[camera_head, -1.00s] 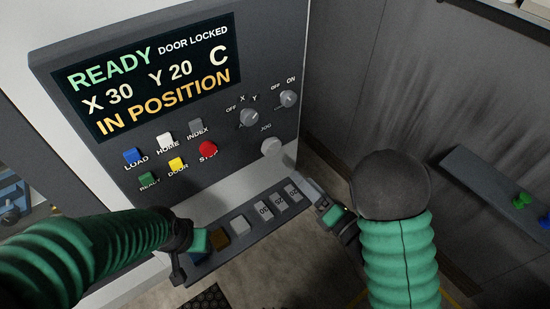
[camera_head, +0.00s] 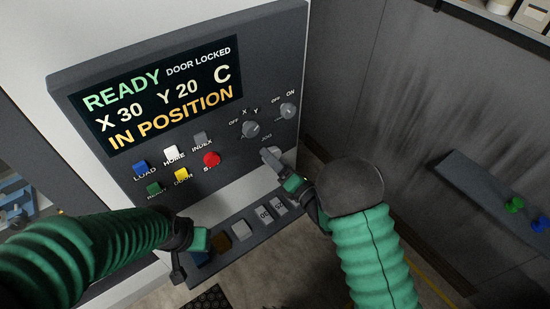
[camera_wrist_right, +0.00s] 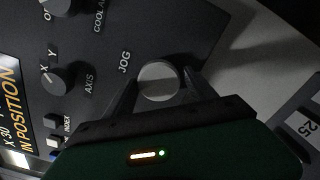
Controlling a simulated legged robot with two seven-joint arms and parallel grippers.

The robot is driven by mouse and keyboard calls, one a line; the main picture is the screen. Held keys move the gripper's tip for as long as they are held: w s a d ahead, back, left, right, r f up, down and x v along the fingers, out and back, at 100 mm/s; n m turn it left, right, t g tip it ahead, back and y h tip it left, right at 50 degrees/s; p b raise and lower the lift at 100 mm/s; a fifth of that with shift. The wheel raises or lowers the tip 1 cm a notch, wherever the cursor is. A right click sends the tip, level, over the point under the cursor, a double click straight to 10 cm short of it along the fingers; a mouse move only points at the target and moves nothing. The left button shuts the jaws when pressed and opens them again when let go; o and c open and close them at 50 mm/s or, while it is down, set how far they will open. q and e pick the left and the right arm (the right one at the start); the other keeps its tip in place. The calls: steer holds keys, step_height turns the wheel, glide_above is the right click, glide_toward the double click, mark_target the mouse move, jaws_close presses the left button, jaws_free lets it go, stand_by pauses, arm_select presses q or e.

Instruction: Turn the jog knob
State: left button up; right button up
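The grey round jog knob (camera_wrist_right: 158,81) is at the lower right of the control panel (camera_head: 140,188), beside its JOG label. In the head view my right gripper (camera_head: 274,160) covers most of the knob. In the right wrist view my right gripper (camera_wrist_right: 158,88) is open, with one finger on each side of the knob. Whether the fingers touch it, I cannot tell. My left gripper (camera_head: 186,256) is low at the left, by the front end of the key ledge; its opening is unclear. The display (camera_head: 158,95) reads READY, DOOR LOCKED, X 30, Y 20, C, IN POSITION.
The axis knob (camera_head: 251,129) and the coolant knob (camera_head: 288,111) sit above the jog knob. Several coloured buttons, including a red one (camera_head: 211,159), are to its left. The key ledge (camera_head: 232,254) runs below. A shelf (camera_head: 480,183) with pegs is at right.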

steer(key=c, duration=1.1)
steer(key=shift+o, duration=0.2)
steer(key=shift+f+m+b, duration=0.15)
steer(key=shift+m+b, duration=3.65)
steer(key=shift+m, duration=2.65)
steer(key=shift+f+m+b, duration=0.1)
steer(key=shift+m+b, duration=3.65)
steer(key=shift+m, duration=2.7)
